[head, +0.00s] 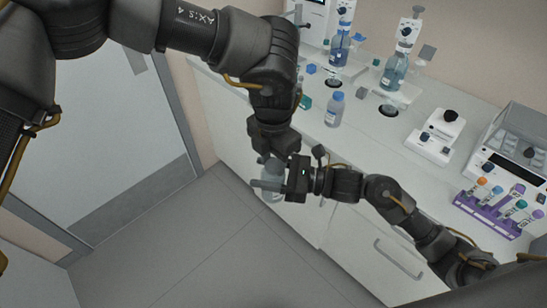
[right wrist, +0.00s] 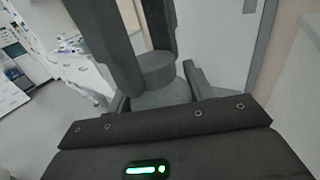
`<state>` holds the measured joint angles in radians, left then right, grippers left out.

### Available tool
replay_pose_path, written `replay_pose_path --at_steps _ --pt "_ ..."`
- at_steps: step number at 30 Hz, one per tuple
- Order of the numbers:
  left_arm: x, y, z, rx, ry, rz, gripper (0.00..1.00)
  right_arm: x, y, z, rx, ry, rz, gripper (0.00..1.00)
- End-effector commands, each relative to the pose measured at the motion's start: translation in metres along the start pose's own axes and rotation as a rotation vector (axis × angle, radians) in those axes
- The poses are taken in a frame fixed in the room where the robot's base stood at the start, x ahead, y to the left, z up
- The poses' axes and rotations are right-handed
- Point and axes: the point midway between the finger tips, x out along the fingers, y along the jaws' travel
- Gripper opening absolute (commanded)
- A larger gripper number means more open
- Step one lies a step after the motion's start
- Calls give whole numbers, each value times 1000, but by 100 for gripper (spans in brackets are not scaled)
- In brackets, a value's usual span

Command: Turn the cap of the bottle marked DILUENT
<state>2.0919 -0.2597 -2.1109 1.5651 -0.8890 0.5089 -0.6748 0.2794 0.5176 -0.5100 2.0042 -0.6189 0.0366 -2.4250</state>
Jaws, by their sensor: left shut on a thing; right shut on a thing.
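A grey, translucent bottle (head: 272,195) is in the air between my two grippers, in front of the counter. Its marking cannot be read. My right gripper (head: 268,186) reaches in from the right and is shut on the bottle. My left gripper (head: 272,152) comes down from above and is shut at the bottle's upper end, where the cap is mostly hidden. In the right wrist view, a grey round cap (right wrist: 155,66) shows between dark fingers from above, with the wider grey body (right wrist: 160,95) below it.
A bottle with a blue cap (head: 335,108) stands on the white counter (head: 372,140). Behind are two stands with blue flasks (head: 394,70). A small white device (head: 436,135) and a purple tube rack (head: 492,212) are at the right. Open floor (head: 180,250) lies below.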

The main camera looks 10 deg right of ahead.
Motion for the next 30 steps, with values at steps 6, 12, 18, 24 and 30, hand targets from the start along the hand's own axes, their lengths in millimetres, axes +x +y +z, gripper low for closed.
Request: replay_pose_path --at_steps 6,12,18,24,30 --pt "0 2 0 -98 -1 2 5 0 0 1 -1 -1 1 0" --pt "0 1 0 -619 0 -3 5 0 0 0 -1 -1 2 0" --pt "0 0 0 -1201 0 -3 5 0 1 0 -1 -1 2 0" --pt "-1 1 0 -1760 -1 -1 5 0 1 1 -1 -1 3 0" --pt "-2 1 1 -2169 -5 0 5 0 1 0 -1 -1 3 0"
